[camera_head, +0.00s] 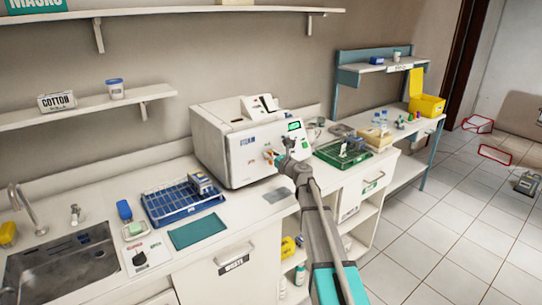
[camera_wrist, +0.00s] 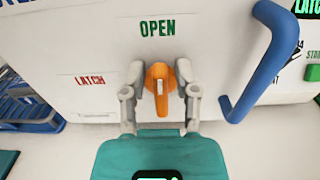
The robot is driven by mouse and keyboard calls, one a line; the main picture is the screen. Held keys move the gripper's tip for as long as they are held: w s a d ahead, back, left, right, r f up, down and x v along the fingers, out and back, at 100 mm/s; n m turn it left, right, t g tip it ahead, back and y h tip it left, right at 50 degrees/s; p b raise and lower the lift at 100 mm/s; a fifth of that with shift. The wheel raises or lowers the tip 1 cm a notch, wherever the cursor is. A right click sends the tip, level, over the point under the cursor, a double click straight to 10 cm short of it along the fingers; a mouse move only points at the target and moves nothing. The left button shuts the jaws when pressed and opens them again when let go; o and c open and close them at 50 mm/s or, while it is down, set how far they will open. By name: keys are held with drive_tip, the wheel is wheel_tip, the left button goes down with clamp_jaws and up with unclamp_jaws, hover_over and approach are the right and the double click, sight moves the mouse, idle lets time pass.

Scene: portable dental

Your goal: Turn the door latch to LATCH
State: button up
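The door latch is an orange knob (camera_wrist: 160,78) on the white front of the sterilizer (camera_head: 242,150). In the wrist view its grip bar points down. The green OPEN label (camera_wrist: 157,29) is above it and the red LATCH label (camera_wrist: 90,80) is to its left. My gripper (camera_wrist: 160,75) is at the knob, with one finger on its left side and one on its right. The fingers are very close to the knob's sides; I cannot tell whether they touch it. In the head view the knob (camera_head: 268,154) is partly hidden by my gripper (camera_head: 275,159).
A blue door handle (camera_wrist: 262,65) sticks out close to the right of my gripper. A blue rack (camera_head: 183,204) stands on the counter to the left, a green tray (camera_head: 342,154) to the right. A grey pad (camera_head: 277,195) lies in front of the sterilizer.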

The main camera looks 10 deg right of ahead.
clamp_jaws()
drive_tip(key=shift+s+r, duration=0.1)
drive_tip(key=shift+s+a+n, duration=0.1)
drive_tip(key=shift+n, duration=0.2)
drive_tip(key=shift+s+a+f+n+b, duration=0.1)
drive_tip(key=shift+a+f+n+b, duration=0.2)
drive_tip(key=shift+n, duration=2.55)
drive_tip(key=shift+w+a+f+n+b, duration=0.15)
drive_tip(key=shift+f+n+b, duration=0.2)
drive_tip(key=shift+n, duration=2.55)
drive_tip(key=shift+s+a+f+n+b, duration=0.2)
drive_tip(key=shift+f+n+b, duration=0.15)
drive_tip(key=shift+n, duration=2.5)
